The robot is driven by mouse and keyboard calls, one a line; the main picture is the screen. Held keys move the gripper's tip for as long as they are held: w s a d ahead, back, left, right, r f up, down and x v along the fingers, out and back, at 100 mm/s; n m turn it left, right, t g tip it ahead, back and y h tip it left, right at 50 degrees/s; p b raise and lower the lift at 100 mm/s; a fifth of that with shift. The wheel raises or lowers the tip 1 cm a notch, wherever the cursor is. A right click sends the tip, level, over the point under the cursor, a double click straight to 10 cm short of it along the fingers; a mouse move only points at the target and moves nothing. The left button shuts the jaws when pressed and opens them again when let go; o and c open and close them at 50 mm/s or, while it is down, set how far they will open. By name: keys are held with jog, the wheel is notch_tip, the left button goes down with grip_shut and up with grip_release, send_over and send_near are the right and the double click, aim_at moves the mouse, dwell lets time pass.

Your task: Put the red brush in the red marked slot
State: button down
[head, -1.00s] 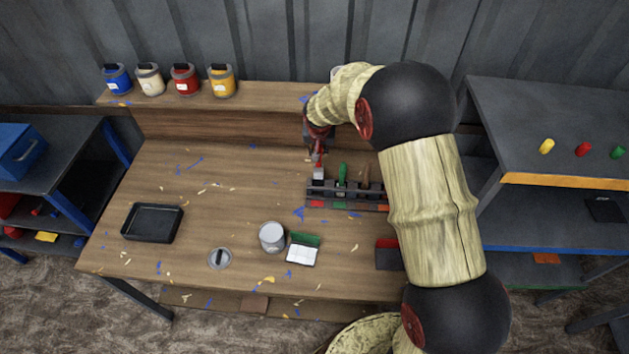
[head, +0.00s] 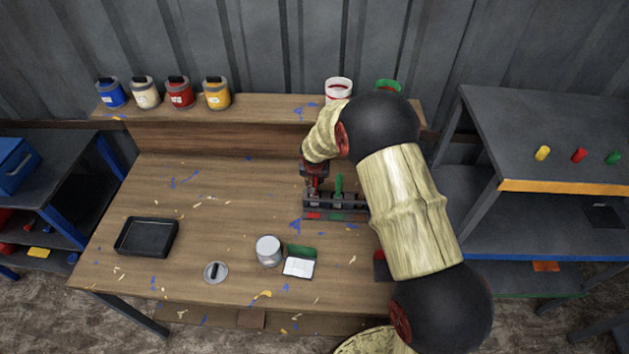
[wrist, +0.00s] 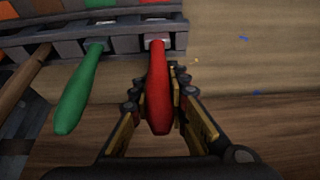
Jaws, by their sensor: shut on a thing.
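My gripper (head: 315,184) is shut on the red brush (wrist: 158,100) by its handle, above the left end of the dark brush rack (head: 350,200). In the wrist view, my gripper's fingers (wrist: 158,84) lie on either side of the handle. The brush's metal collar sits at the rack's end slot, and its bristles are hidden. A red mark (head: 312,216) lies in front of that end slot. The green brush (wrist: 78,88) stands in the neighbouring slot, and its handle also shows in the head view (head: 339,184). A brown handle (wrist: 25,75) stands beyond it.
A black tray (head: 146,238), a grey can (head: 268,250), a round lid (head: 215,272) and a white-and-green pad (head: 299,266) lie on the workbench (head: 200,200). Several paint pots stand on the back shelf (head: 270,112).

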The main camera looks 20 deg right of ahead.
jog(key=shift+f, duration=0.2)
jog(key=c, duration=1.7)
grip_release()
jog(key=shift+r, duration=0.1)
